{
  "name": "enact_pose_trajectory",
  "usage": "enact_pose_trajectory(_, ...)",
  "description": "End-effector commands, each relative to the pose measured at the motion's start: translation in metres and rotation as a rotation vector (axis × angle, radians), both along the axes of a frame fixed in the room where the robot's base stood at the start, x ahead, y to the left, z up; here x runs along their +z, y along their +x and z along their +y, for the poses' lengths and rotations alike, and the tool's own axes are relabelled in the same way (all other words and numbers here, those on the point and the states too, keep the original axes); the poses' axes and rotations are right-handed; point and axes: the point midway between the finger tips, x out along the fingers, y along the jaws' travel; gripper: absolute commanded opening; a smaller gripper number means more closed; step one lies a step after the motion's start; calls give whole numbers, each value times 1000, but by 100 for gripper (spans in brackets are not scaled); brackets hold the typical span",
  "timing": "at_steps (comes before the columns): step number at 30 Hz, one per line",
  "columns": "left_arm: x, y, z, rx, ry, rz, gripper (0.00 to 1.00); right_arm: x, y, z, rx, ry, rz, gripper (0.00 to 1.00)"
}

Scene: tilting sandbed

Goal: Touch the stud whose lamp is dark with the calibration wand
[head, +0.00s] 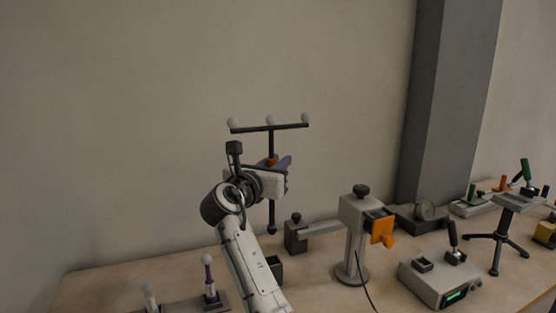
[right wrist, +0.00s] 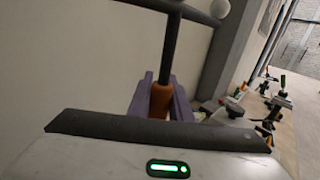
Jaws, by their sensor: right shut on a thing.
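My right gripper (head: 280,164) is shut on the calibration wand (head: 270,143), also seen in the right wrist view (right wrist: 171,55). The wand is upright, a dark rod with a crossbar on top carrying three pale balls. Purple fingers (right wrist: 182,104) close around its orange grip (right wrist: 160,101). Its lower end, a dark ball tip (head: 271,230), hangs in the air in the picture just left of a dark block. I cannot make out any stud with a dark lamp for certain. My left gripper is not in view.
The wooden bench holds a grey clamp stand (head: 357,240) with an orange part (head: 382,229), a box with a green display (head: 440,282), and a black tripod (head: 497,236). Two upright pieces, one purple and white (head: 209,278), stand at lower left. A grey pillar (head: 440,110) rises behind.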

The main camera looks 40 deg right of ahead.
Motion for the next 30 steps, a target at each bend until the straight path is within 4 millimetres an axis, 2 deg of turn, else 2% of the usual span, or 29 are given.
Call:
enact_pose_trajectory(1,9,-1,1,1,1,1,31,9,0,0,0,-1,-1,0)
enact_pose_trajectory(3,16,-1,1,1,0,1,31,14,0,0,0,-1,-1,0)
enact_pose_trajectory(15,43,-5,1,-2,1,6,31,35,0,0,0,-1,-1,0)
enact_pose_trajectory(25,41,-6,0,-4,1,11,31,34,0,0,1,-1,-2,0)
enact_pose_trajectory(28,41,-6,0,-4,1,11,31,42,-2,7,12,-1,-6,0)
enact_pose_trajectory(30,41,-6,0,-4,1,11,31,54,-5,19,34,-2,-8,0)
